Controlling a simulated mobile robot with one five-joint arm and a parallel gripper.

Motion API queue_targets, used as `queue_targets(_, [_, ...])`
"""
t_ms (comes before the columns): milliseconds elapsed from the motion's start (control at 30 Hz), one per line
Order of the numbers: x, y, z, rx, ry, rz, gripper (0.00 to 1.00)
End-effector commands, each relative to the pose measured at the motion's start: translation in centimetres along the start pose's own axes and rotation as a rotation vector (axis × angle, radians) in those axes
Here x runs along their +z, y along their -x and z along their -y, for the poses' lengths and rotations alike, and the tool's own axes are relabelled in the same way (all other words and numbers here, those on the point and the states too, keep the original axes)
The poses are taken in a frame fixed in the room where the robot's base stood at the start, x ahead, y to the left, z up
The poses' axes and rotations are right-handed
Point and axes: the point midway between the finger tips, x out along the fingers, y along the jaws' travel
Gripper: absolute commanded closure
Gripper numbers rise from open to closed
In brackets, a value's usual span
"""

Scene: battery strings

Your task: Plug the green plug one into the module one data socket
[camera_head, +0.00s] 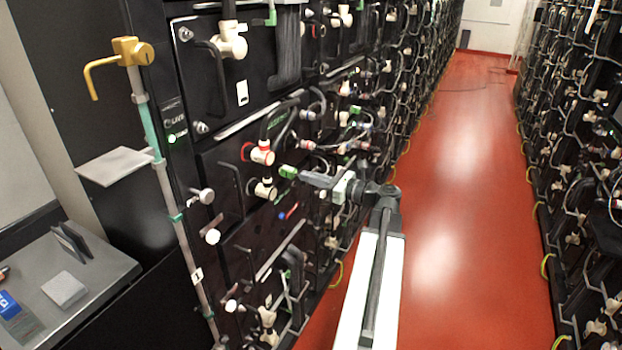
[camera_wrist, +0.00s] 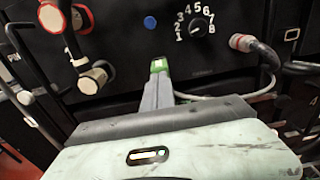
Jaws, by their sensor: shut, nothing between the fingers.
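My gripper (camera_head: 304,177) reaches left to the front of the black battery rack; its narrow grey fingers are shut. In the wrist view the gripper (camera_wrist: 158,84) points up at a black panel. A small green plug (camera_head: 288,172) shows right at the fingertips, and it also shows in the wrist view (camera_wrist: 158,65) with a pale end. It is not held between the fingers; I cannot tell whether it touches them or sits in the panel. A grey cable (camera_wrist: 215,96) runs right from behind the fingers. I cannot make out the module one data socket.
White fittings (camera_wrist: 92,80) jut out at left. A grey bench (camera_head: 100,280) stands at left.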

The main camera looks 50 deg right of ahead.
Motion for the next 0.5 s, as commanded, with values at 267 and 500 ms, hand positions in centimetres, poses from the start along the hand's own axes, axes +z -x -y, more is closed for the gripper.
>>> queue_targets(267, [0.0, -0.58, 0.01, 0.0, 0.0, 0.0, 1.0])
queue_targets(500, [0.0, -1.07, 0.01, 0.0, 0.0, 0.0, 1.0])
